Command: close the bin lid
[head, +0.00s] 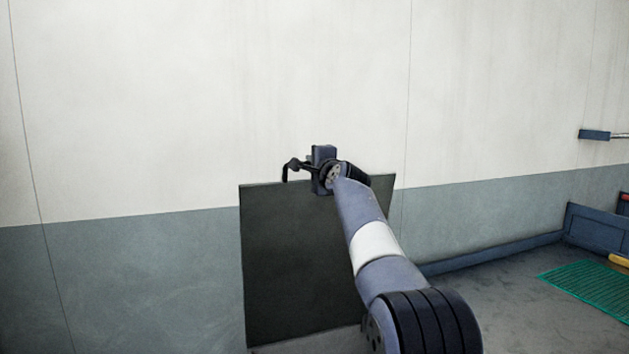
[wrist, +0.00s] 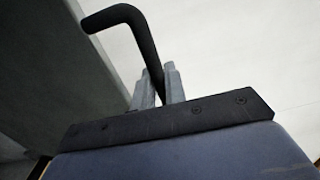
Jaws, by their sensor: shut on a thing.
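The bin lid (head: 290,260) is a dark, flat panel standing nearly upright in the head view. Its grey-green face also fills the left side of the wrist view (wrist: 60,75). A black bent bar (wrist: 122,14), which looks like the lid's handle, rises between the two grey fingers of my gripper (wrist: 160,82). The fingers are shut on this bar. In the head view my gripper (head: 323,168) is at the lid's top edge. Its fingertips are hard to make out there. My arm covers the lid's right side.
A white and grey wall (head: 140,120) stands behind the lid. At the right, a green mat (head: 590,288) lies on the dark floor near a blue box (head: 595,232). A blue-ended bar (head: 595,135) sticks out at the far right. Floor left of the mat is clear.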

